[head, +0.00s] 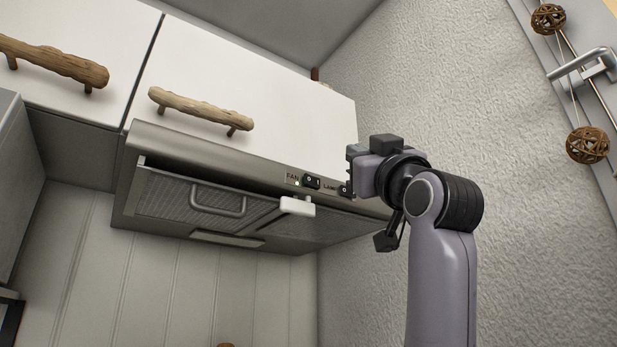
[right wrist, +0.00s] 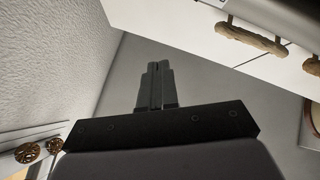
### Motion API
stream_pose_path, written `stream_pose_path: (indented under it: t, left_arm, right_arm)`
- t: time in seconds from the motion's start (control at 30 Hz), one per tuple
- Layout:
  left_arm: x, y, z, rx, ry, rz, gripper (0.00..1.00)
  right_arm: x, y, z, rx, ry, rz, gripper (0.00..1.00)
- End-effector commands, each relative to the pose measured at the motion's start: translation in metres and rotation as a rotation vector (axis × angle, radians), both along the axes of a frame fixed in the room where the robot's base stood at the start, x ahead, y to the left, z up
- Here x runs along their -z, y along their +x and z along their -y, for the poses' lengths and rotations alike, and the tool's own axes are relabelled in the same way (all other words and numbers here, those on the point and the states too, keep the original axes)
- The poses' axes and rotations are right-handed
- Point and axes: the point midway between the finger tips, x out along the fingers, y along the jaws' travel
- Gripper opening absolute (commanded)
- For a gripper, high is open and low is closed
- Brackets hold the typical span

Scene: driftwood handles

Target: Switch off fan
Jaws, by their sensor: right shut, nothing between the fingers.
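The range hood (head: 160,150) hangs under white wall cabinets. A second switch (head: 344,190), labelled LAMP, sits further right, partly hidden by my right gripper (head: 351,172). My right gripper is just right of the fan switch, in front of the hood's right end; whether it touches the hood I cannot tell. In the right wrist view its fingers (right wrist: 157,72) are together and empty. My left gripper is not in view.
A white block-like piece (head: 297,206) hangs below the fan switch. Cabinet doors with driftwood handles (head: 201,109) are above the hood. A rough wall (head: 420,90) is on the right, with a window handle (head: 582,64) and woven balls (head: 587,145).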

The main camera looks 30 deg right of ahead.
Motion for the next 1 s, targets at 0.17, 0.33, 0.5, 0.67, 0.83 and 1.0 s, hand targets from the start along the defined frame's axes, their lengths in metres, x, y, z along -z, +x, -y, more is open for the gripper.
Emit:
stream_pose_path:
  t: [0.17, 0.33, 0.5, 0.67, 0.83, 1.0]
  left_arm:
    - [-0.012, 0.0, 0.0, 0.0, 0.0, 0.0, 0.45]
    - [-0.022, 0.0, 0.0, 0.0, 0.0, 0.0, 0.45]
    - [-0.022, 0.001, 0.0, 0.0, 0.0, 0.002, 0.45]
    - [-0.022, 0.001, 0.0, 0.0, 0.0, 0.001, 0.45]
    - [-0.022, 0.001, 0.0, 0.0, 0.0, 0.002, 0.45]
    - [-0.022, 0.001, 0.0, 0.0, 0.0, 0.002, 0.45]
  right_arm:
    - [-0.002, 0.024, -0.005, 0.0, 0.0, -0.005, 0.0]
    - [-0.002, 0.048, -0.01, 0.0, 0.0, -0.004, 0.0]
    - [0.0, 0.067, -0.013, 0.0, 0.0, -0.002, 0.0]
    - [0.0, 0.076, -0.016, 0.0, -0.001, -0.001, 0.0]
    - [0.0, 0.079, -0.016, 0.001, -0.001, 0.0, 0.0]
    - [0.0, 0.079, -0.016, 0.001, -0.001, 0.0, 0.0]
